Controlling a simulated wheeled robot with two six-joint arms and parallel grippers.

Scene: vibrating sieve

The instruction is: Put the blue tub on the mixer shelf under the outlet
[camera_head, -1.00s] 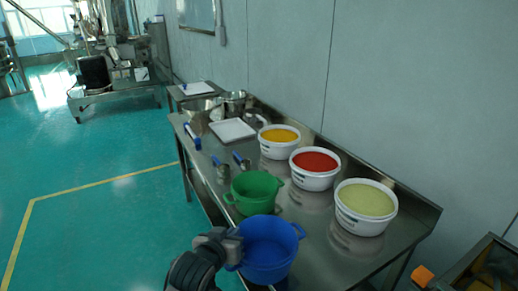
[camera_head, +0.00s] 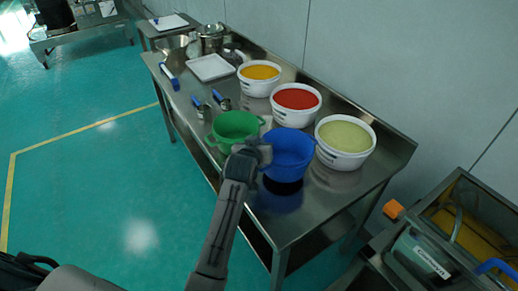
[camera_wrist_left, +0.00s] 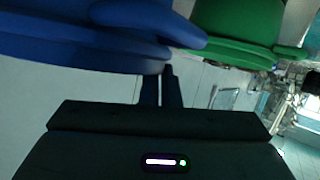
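The blue tub (camera_head: 288,152) is raised a little above the steel table, with a dark shadow below it. My left gripper (camera_head: 258,152) is shut on its left side, at the handle. The blue tub also fills the upper left of the left wrist view (camera_wrist_left: 80,35). There the closed fingers (camera_wrist_left: 160,85) point up at it, and their contact is partly hidden. My right gripper is not in view. I cannot make out the mixer shelf or outlet.
A green tub (camera_head: 234,126) stands just left of the blue one. White tubs with yellow (camera_head: 259,89), red (camera_head: 296,115) and pale green contents (camera_head: 343,162) line the table's back. A machine with an orange knob (camera_head: 393,209) is at lower right.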

